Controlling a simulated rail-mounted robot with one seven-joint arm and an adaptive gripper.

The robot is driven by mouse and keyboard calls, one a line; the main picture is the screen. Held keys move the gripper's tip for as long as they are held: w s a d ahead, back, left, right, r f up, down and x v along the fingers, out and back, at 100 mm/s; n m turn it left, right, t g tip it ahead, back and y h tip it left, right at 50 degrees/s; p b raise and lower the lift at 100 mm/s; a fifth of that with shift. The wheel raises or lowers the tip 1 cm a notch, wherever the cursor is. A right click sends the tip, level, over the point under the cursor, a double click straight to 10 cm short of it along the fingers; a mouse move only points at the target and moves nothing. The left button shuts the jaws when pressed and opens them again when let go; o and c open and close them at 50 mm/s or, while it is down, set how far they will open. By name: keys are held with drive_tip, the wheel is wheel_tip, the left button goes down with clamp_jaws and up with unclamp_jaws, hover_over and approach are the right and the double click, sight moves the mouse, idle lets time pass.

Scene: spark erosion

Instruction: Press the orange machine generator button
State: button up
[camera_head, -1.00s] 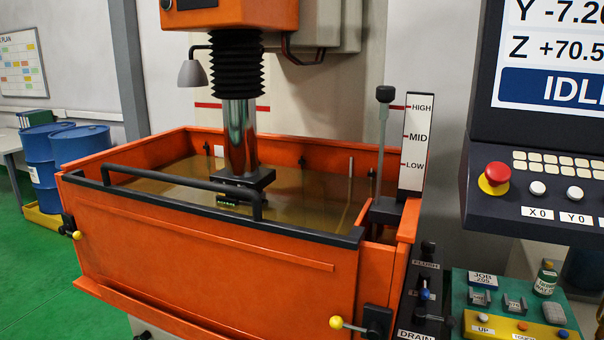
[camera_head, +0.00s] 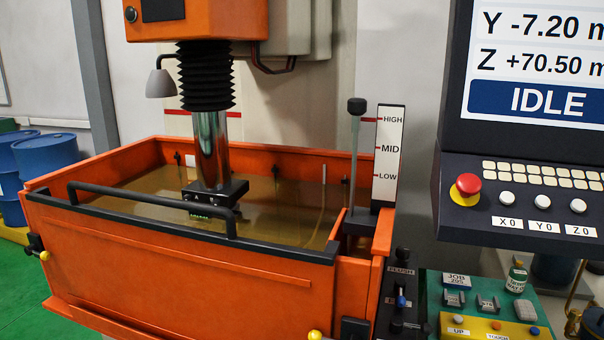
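The orange machine (camera_head: 180,265) has an orange upper head (camera_head: 235,20) over an open tank of brownish liquid. A small dark round fitting (camera_head: 131,14) sits on the head at the upper left. The control console (camera_head: 530,190) at the right carries a red mushroom button (camera_head: 466,188) on a yellow base. White buttons labelled X0 (camera_head: 506,201), Y0 (camera_head: 542,201) and Z0 (camera_head: 578,206) are beside it, with rows of cream keys above. Its screen (camera_head: 540,60) reads IDLE and is cut by the frame. I cannot make out a generator label. My gripper is not in view.
A yellow pendant (camera_head: 485,327) marked UP and TOUCH lies on a green surface at the lower right, with small fixtures and a green bottle (camera_head: 517,277). Black levers (camera_head: 400,290) stand beside the tank. Blue drums (camera_head: 45,155) are at the left. Green floor is open at the lower left.

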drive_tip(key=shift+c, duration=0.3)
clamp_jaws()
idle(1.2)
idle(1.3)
